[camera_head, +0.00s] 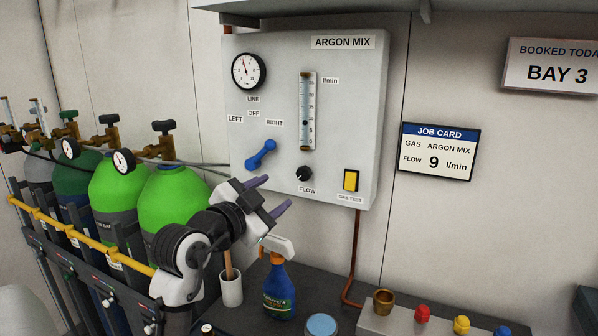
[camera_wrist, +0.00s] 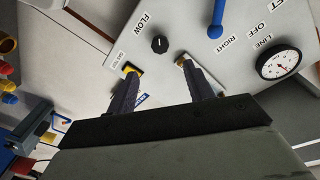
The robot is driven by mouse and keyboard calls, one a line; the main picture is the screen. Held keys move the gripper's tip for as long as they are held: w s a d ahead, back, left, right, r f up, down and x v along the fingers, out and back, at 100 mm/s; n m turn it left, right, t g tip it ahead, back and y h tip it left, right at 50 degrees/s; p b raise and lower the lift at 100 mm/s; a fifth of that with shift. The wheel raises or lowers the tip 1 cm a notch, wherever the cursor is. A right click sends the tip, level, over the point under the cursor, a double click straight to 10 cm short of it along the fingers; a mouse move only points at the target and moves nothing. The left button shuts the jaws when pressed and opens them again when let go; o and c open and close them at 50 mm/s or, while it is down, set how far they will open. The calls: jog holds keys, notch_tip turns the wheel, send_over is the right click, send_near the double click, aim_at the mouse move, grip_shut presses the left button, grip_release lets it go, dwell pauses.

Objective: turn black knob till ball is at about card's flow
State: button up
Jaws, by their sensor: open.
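The black flow knob (camera_head: 304,174) sits low on the grey argon mix panel (camera_head: 361,70), and in the wrist view the knob (camera_wrist: 159,44) lies beyond the fingertips. Above it is the flow tube (camera_head: 307,110); its dark ball (camera_head: 305,123) is in the lower half, but the scale numbers are too small to read surely. The job card (camera_head: 438,151) reads argon mix, flow 9 l/min. My gripper (camera_head: 274,194) is open and empty, below and left of the knob and apart from it. The wrist view shows its two fingers (camera_wrist: 156,76) spread.
A blue lever (camera_head: 262,153) points toward RIGHT on the panel, left of the knob. A yellow gas test switch (camera_head: 351,180) is right of it. A blue spray bottle (camera_head: 279,285) and a cup (camera_head: 230,288) stand below my gripper. Green cylinders (camera_head: 175,205) stand at left.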

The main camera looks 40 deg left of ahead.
aim_at(302, 175)
jog(key=w+p, duration=0.1)
jog(key=w, duration=0.2)
jog(key=w+a+p, duration=0.1)
jog(key=w, duration=0.3)
jog(key=w+p, duration=0.2)
jog(key=w, duration=0.1)
jog(key=shift+w+a, duration=0.25)
jog(key=c, duration=1)
jog(key=shift+d+f+n+b, duration=0.1)
jog(key=shift+f+n+b, duration=0.05)
jog(key=shift+n+b, duration=1.25)
jog(key=shift+n, duration=0.2)
